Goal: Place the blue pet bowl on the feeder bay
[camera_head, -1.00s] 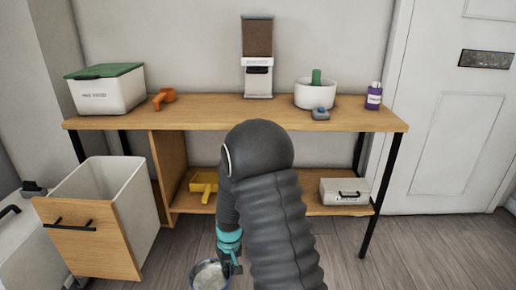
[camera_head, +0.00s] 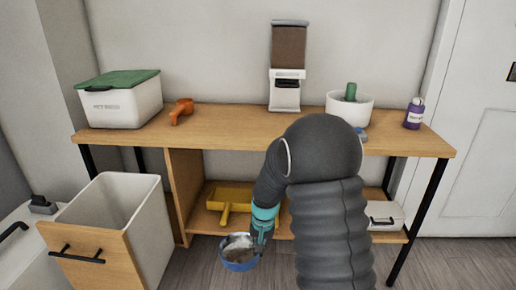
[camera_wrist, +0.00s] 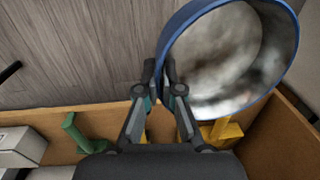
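The blue pet bowl (camera_head: 240,264) hangs in front of the low shelf, above the floor, at bottom centre of the head view. Its inside looks mottled grey-white; I cannot tell whether it holds anything. My gripper (camera_head: 259,243) is pinched on the bowl's right rim. In the wrist view, the gripper's fingers (camera_wrist: 161,82) close on the rim of the bowl (camera_wrist: 283,60), which looks tilted there. A dispenser with brown contents (camera_head: 288,65) stands at the back of the tabletop. No part clearly identifiable as the feeder bay shows.
A wooden table (camera_head: 225,135) holds a green-lidded box (camera_head: 122,100), an orange scoop (camera_head: 182,110), a white bowl (camera_head: 360,107) and a purple bottle (camera_head: 413,115). Below are a yellow dustpan-like item (camera_head: 228,198) and a white case (camera_head: 382,216). An open bin drawer (camera_head: 92,250) stands left.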

